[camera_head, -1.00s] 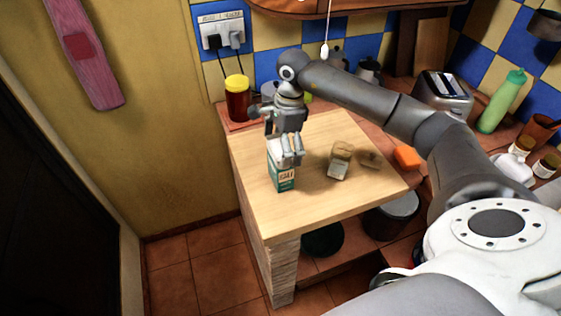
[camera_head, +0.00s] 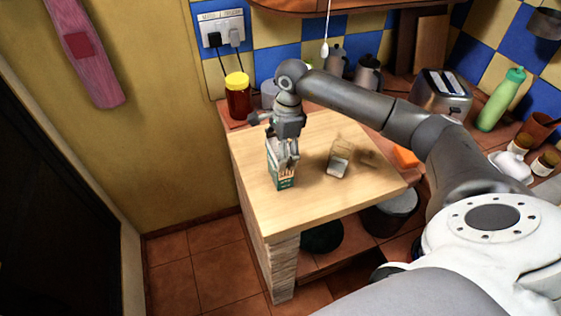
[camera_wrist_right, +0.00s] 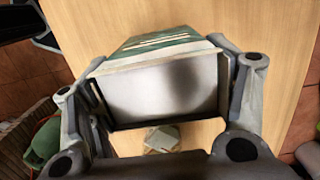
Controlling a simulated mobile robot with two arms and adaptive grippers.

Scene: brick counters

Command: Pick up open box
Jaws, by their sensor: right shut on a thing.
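A green and white carton (camera_head: 283,175) stands upright on the wooden counter top (camera_head: 255,185), near its left side. My right gripper (camera_head: 284,158) comes down from above and is shut on the upper part of this carton. In the right wrist view, the carton (camera_wrist_right: 165,85) fills the space between the fingers, its pale face towards the camera and its green side beyond. The gripper's fingers (camera_wrist_right: 165,95) lie along both sides of it. I cannot see for sure whether its top is open. My left gripper is not in view.
A small clear or pale container (camera_head: 338,165) sits to the carton's right. An orange block (camera_head: 405,157) lies at the counter's right edge. A red-brown jar with yellow lid (camera_head: 238,95) stands behind. A toaster (camera_head: 442,92) and green bottle (camera_head: 503,98) stand further right. The front of the counter is clear.

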